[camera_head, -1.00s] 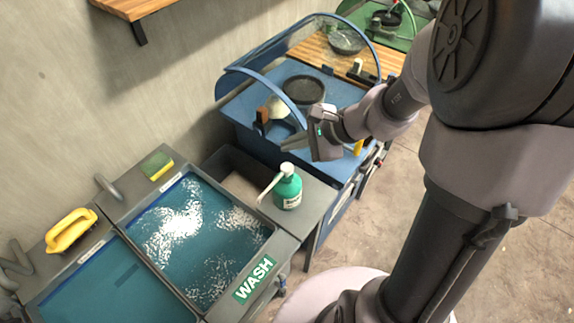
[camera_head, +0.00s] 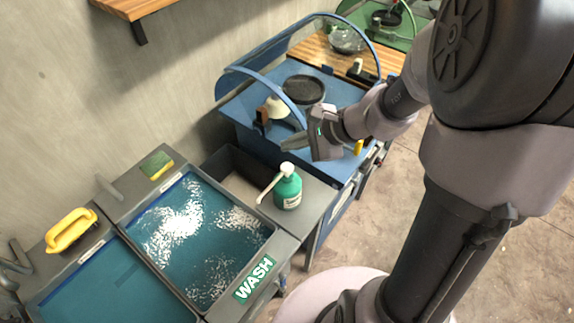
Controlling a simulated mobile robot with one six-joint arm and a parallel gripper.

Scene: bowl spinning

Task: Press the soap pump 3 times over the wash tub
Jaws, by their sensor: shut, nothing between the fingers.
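The soap pump (camera_head: 288,190) is a green bottle with a white pump head and a long spout. It stands upright on the grey counter to the right of the wash tub (camera_head: 255,232). Its spout points left and down towards the tub's right edge. The wash tub holds blue-green water with white foam and has a green WASH label on its front. My gripper (camera_head: 290,143) is shut and empty. It is above and behind the soap pump in the picture, in front of the blue station, apart from the pump.
A second water-filled tub (camera_head: 115,290) is at lower left. A yellow-handled brush (camera_head: 71,231) and a sponge (camera_head: 156,164) lie on the back ledge. A grey bin (camera_head: 240,172) is behind the pump. A blue station (camera_head: 258,104) with a curved guard holds a dark round pan (camera_head: 304,89).

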